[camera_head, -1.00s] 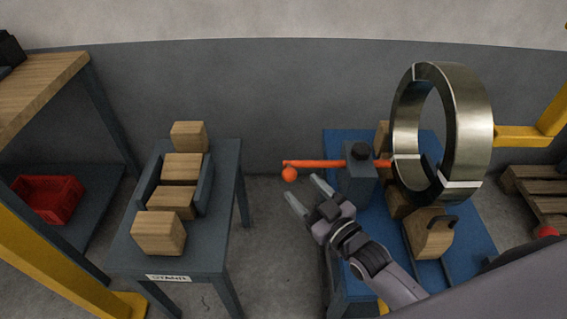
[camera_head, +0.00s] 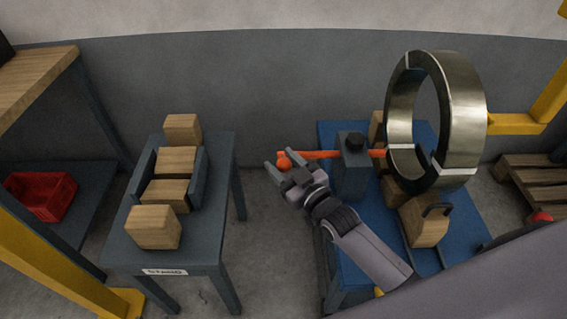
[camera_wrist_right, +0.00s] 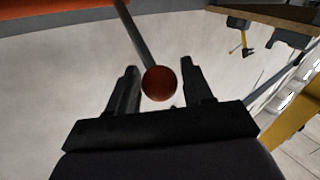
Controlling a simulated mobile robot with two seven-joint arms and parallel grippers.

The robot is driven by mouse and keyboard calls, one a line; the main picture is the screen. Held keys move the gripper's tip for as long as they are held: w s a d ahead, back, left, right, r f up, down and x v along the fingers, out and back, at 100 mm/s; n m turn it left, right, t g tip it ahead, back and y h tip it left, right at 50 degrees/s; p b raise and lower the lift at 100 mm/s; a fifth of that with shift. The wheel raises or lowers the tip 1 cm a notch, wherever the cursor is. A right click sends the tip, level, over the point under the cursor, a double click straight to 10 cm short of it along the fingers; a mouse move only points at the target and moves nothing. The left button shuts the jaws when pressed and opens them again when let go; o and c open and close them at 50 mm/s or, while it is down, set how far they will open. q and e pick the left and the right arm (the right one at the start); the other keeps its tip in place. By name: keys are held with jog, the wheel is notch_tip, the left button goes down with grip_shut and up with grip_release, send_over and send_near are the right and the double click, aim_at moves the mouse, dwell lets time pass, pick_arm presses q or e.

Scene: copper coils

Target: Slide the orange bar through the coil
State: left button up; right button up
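The orange bar (camera_head: 320,154) lies level through a dark block with a black knob (camera_head: 353,165). Its right end meets the near edge of the coil in the head view; whether it enters the opening is unclear. An orange ball knob (camera_head: 284,164) is at its left end. The coil (camera_head: 461,120) is a large upright metal ring on wooden blocks. My right gripper (camera_head: 274,160) is open at the ball. In the right wrist view the ball (camera_wrist_right: 160,83) sits between the spread fingers (camera_wrist_right: 158,78), with gaps visible on both sides. My left gripper is not in view.
The blue table (camera_head: 467,218) carries the block and coil. A grey stand (camera_head: 190,258) with wooden blocks (camera_head: 153,228) is at the left. A red bin (camera_head: 42,197) sits on a low shelf further left. Open floor lies between stand and table. A yellow beam (camera_head: 515,124) is behind the coil.

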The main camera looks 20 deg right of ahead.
aim_at(358, 163)
grip_shut()
jog(key=shift+s+d, duration=0.15)
jog(key=shift+d, duration=0.3)
jog(key=s+d+p, duration=0.1)
jog(key=d, duration=0.4)
jog(key=s+d, duration=0.2)
jog(key=d, duration=0.3)
jog(key=s+d+p, duration=0.1)
jog(key=d, duration=0.4)
jog(key=shift+s+d+p, duration=0.2)
jog(key=shift+p, duration=0.1)
jog(key=shift+o, duration=1.9)
grip_release()
jog(key=shift+d, duration=0.15)
jog(key=shift+s, duration=0.15)
jog(key=v, duration=0.7)
jog(key=shift+p, duration=0.3)
